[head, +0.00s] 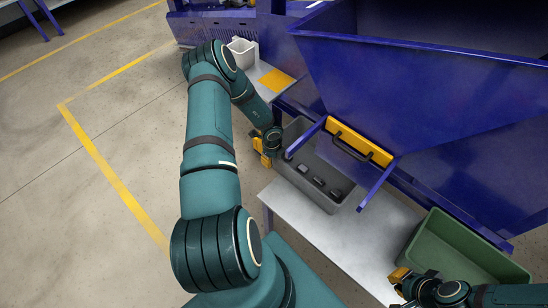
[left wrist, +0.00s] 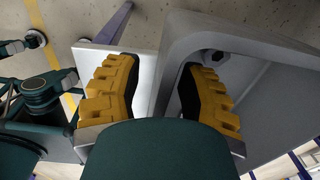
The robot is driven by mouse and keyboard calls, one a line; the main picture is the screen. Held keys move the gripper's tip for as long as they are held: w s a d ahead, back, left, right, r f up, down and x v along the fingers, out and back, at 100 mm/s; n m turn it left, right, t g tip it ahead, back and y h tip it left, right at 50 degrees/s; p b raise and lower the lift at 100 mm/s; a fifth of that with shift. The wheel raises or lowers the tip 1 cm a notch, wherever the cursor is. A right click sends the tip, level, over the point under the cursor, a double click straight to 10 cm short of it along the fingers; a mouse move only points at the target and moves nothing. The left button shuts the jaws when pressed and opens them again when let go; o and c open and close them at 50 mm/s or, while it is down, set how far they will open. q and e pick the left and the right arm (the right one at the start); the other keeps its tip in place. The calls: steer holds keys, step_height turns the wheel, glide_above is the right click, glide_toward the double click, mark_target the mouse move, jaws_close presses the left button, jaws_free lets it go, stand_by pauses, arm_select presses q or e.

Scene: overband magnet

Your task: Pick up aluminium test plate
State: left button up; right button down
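I cannot make out a separate aluminium test plate in either view. My left gripper (head: 266,147) is at the left end of a grey bin (head: 331,202). In the left wrist view its two yellow-padded fingers (left wrist: 157,68) are apart, with the grey bin's wall (left wrist: 172,72) in the gap between them. The fingers are not seen closed on the wall. Several dark blocks (head: 318,181) lie inside the bin. My right gripper (head: 400,275) is at the lower right beside a green bin; its finger gap is not clear.
A blue hopper (head: 420,75) with a yellow handled panel (head: 358,142) overhangs the grey bin. The green bin (head: 425,250) stands at the right. A pale bench (head: 340,240) has bare room in front. An orange square (head: 276,80) and a white container (head: 243,52) are farther back.

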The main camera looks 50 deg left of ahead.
arm_select(q)
steer(key=shift+w+r, duration=0.1)
steer(key=shift+r, duration=0.55)
step_height(320, 180, up, 11)
steer(key=shift+s, duration=0.4)
steer(key=shift+d+f, duration=0.1)
